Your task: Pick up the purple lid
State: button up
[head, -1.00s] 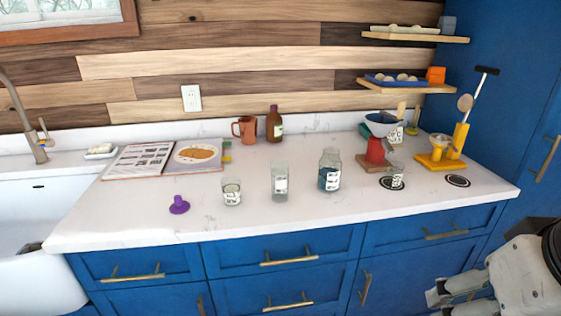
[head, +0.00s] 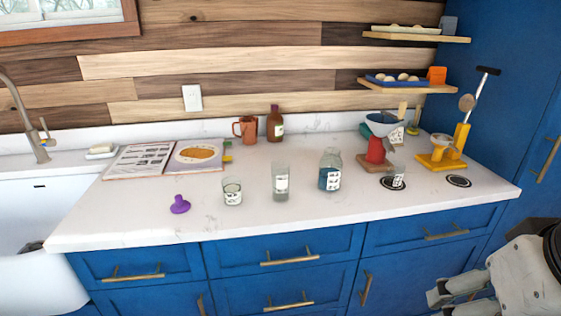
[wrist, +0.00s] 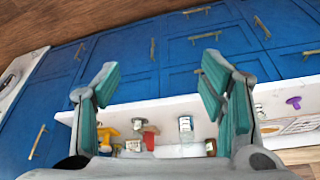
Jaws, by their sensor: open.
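The purple lid (head: 180,205) lies on the white counter at the front left, its knob pointing up. It stands apart from the short glass jar (head: 232,191) on its right. The lid also shows at the right side of the wrist view (wrist: 294,102). My gripper (head: 455,294) is at the lower right of the head view, in front of the blue cabinets and far from the lid. In the wrist view my gripper (wrist: 153,80) has its teal-padded fingers spread wide, with nothing held between them.
A tall glass (head: 280,182) and a blue-filled jar (head: 330,169) stand right of the short jar. An open book (head: 165,158) lies behind the lid, and the sink (head: 40,220) is at far left. Counter around the lid's front is clear.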

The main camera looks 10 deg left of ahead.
aim_at(181, 206)
jog(key=i+j, duration=0.15)
jog(key=j, duration=0.25)
jog(key=i+j, duration=0.2)
jog(key=j, duration=0.2)
jog(key=i+j, duration=0.15)
jog(key=j, duration=0.25)
jog(key=i+j, duration=0.15)
jog(key=j, duration=0.25)
jog(key=i+j, duration=0.15)
jog(key=j, duration=0.2)
